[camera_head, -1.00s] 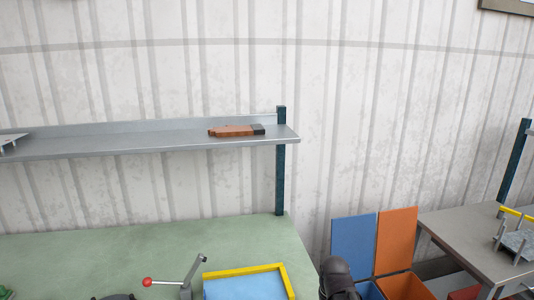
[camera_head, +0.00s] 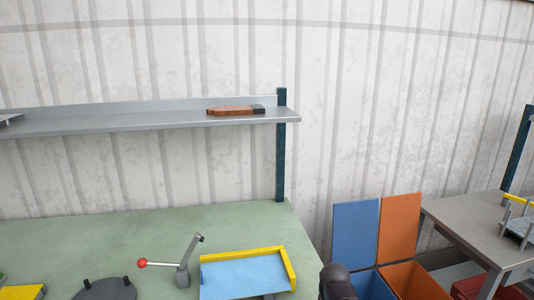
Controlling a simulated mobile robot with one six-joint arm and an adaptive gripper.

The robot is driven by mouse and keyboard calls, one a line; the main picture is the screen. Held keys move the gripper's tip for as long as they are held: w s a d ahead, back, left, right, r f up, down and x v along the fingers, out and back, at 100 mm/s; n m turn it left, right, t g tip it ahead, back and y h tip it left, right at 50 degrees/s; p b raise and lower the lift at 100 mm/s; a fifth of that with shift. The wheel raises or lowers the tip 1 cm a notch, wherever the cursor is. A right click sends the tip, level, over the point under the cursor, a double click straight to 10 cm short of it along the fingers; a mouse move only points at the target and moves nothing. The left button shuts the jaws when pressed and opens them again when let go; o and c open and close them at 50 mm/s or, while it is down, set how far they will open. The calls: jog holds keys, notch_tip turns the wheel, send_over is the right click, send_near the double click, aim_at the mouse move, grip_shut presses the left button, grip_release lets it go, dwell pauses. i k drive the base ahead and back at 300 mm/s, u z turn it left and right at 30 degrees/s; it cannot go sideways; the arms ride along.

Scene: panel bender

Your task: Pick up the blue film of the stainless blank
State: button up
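A light blue sheet (camera_head: 245,276), which looks like the film-covered blank, lies flat on the green bench at the bottom of the head view. A yellow raised edge (camera_head: 240,256) runs along its back and right sides. Its front edge is near the picture's bottom. I cannot tell the film from the metal under it. My gripper's fingers do not show. A dark rounded part (camera_head: 337,282) stands at the bottom, right of the sheet, and looks like part of my arm.
A lever with a red ball (camera_head: 143,263) stands left of the sheet, beside a dark round plate (camera_head: 106,289). A blue bin lid (camera_head: 355,236) and an orange one (camera_head: 400,230) stand right of the green bench (camera_head: 120,240). A shelf (camera_head: 150,122) hangs above.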

aim_at(229, 279)
jog(key=u, duration=0.7)
